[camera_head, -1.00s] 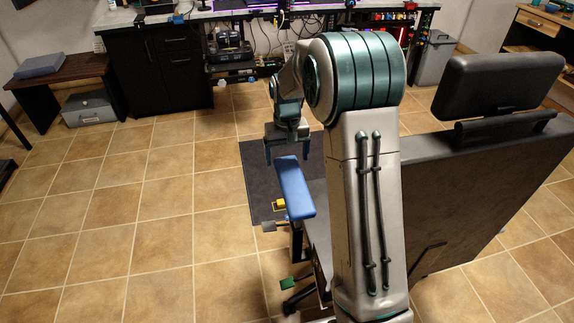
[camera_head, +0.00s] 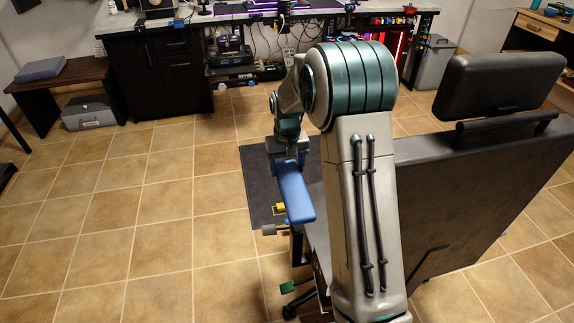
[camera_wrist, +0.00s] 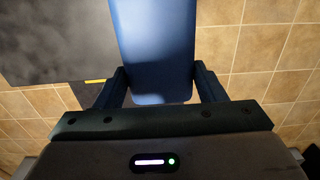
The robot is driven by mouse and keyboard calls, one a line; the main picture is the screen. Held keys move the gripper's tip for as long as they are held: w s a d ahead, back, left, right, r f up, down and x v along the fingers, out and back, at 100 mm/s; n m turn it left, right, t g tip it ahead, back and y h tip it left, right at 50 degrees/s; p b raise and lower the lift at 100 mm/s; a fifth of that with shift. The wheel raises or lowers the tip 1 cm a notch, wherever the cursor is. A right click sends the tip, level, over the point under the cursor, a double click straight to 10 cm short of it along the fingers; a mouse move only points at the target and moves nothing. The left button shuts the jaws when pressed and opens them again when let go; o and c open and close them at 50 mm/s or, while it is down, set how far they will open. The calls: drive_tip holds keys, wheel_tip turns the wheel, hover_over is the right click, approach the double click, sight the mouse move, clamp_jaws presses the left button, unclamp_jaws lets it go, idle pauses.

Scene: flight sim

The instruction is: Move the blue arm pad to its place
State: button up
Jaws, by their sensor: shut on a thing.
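The blue arm pad (camera_head: 296,197) is a long flat blue block beside the black chair, left of my arm in the head view. My gripper (camera_head: 285,160) is at the pad's far end. In the wrist view the pad (camera_wrist: 155,45) runs from the top edge down between the two fingers of my gripper (camera_wrist: 160,88), one on each side. The gripper is shut on the pad. What lies under the pad is mostly hidden.
The chair (camera_head: 450,190) with its headrest (camera_head: 498,85) stands to the right, partly behind my arm. A yellow part (camera_head: 281,209) and a green pedal (camera_head: 288,287) show below. Tiled floor on the left is clear.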

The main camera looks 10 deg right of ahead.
sight(287, 180)
wheel_tip(287, 180, down, 6)
drive_tip(key=shift+b, duration=0.85)
drive_tip(key=o, duration=1)
drive_tip(key=shift+s, duration=0.1)
drive_tip(key=shift+c, duration=0.2)
drive_tip(key=o, duration=0.4)
wheel_tip(287, 180, up, 14)
drive_tip(key=p, duration=0.3)
drive_tip(key=shift+f, duration=0.1)
